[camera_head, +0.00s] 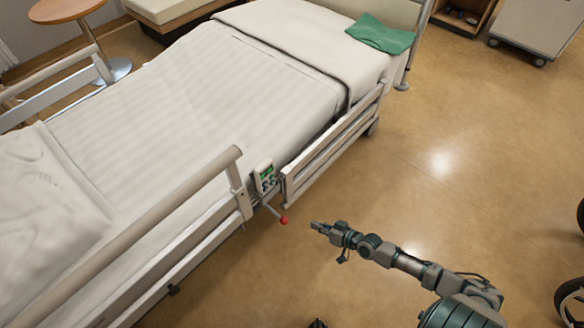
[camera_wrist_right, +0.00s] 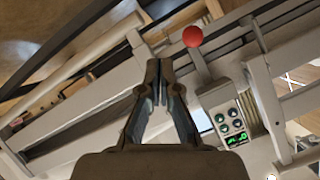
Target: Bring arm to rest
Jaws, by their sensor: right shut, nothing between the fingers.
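My right arm reaches in from the lower right in the head view. Its right gripper (camera_head: 316,226) points left toward the bed's side and is apart from it, over open floor. In the wrist view the two dark fingers of the gripper (camera_wrist_right: 158,72) meet at their tips, with nothing between them. The red-knobbed lever (camera_head: 284,220) on the bed side is just left of the gripper in the head view. The red knob (camera_wrist_right: 192,36) shows beyond the fingertips in the wrist view. My left gripper is not seen.
The bed (camera_head: 205,95) with raised side rails fills the left. A control panel (camera_head: 265,177) hangs on its side, also in the wrist view (camera_wrist_right: 231,124). A green cloth (camera_head: 380,35) lies at the far end. Dark wheels (camera_head: 570,295) stand at the right edge. Floor between is clear.

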